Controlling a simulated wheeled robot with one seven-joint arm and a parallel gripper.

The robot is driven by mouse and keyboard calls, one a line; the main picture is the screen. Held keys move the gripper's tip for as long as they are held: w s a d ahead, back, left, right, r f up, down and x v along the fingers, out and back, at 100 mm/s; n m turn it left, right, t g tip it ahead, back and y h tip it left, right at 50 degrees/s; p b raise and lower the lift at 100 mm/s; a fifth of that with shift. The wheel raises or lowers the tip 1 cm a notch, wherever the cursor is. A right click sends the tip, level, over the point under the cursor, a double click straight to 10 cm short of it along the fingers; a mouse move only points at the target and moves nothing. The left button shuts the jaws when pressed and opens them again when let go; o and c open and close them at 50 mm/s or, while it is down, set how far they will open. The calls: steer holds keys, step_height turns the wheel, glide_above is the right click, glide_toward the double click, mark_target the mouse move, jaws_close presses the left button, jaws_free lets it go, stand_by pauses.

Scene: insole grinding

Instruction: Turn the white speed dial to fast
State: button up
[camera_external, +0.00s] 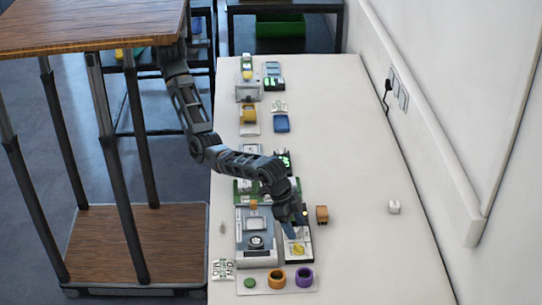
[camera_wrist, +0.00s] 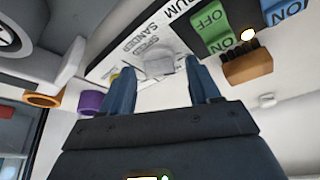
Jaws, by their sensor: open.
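The white speed dial (camera_wrist: 160,66) sits on a light panel (camera_wrist: 130,62) in the wrist view, beside the printed words "SPEED" and "SANDER". My gripper (camera_wrist: 162,73) is open, with one blue finger on each side of the dial in that view. Whether the fingers touch it I cannot tell. In the external view my gripper (camera_external: 290,216) is over the narrow switch panel (camera_external: 299,258), and it hides the dial there. The dial's exact setting cannot be read.
A yellow knob (camera_external: 297,248) is on the same panel. Green (camera_wrist: 210,22) and blue (camera_wrist: 285,10) rocker switches are close by. Orange and purple (camera_external: 304,277) rings lie in front. The table's right side is mostly clear.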

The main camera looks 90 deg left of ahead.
steer(key=c, duration=1)
steer(key=shift+c, duration=0.2)
